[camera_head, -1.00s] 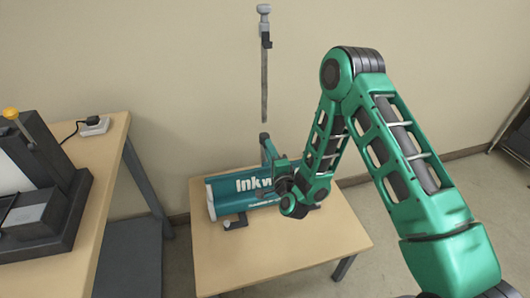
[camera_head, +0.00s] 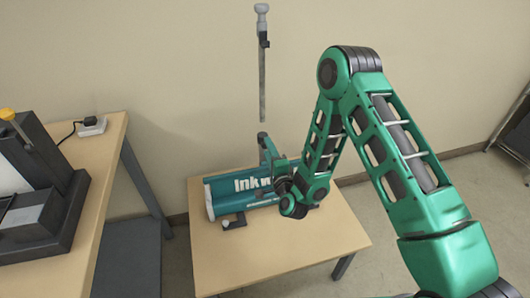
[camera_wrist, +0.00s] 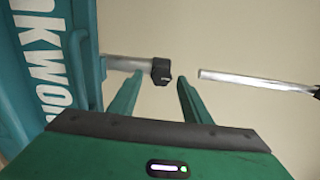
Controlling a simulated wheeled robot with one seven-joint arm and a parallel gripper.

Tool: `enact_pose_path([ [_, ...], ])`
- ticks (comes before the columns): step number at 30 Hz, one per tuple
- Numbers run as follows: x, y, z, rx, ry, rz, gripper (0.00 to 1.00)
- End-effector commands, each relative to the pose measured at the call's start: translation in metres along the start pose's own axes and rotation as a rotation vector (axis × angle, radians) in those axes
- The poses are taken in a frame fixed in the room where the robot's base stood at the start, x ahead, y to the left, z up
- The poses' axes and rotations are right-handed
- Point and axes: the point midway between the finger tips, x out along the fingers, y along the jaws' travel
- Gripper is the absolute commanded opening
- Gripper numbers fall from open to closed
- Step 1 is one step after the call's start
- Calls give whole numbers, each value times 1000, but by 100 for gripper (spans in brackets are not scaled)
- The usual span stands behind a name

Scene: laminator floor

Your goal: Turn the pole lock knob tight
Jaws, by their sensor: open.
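The black pole lock knob (camera_wrist: 161,71) sits at the end of a short pale pole section (camera_wrist: 124,63) in the wrist view. My gripper (camera_wrist: 159,79) is open, with the knob between and just beyond its fingertips; I see no clear contact. A thin grey upper pole section (camera_wrist: 245,83) lies to the right, with a gap of bare wall between it and the knob. In the head view this upper pole (camera_head: 262,88) stands upright above my gripper (camera_head: 266,148).
A teal banner roll (camera_head: 238,190) with white lettering lies on a small wooden table (camera_head: 270,255), partly behind my gripper. Another table (camera_head: 100,170) at left carries a dark machine (camera_head: 55,180) with a yellow-knobbed lever. The small table's front is clear.

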Motion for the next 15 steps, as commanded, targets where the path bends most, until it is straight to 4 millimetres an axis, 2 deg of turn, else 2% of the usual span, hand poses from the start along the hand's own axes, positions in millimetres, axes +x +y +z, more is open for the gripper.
enact_pose_path([
  [5,-23,0,1,-4,-3,1,44],
  [15,-86,2,1,-1,-2,5,44],
])
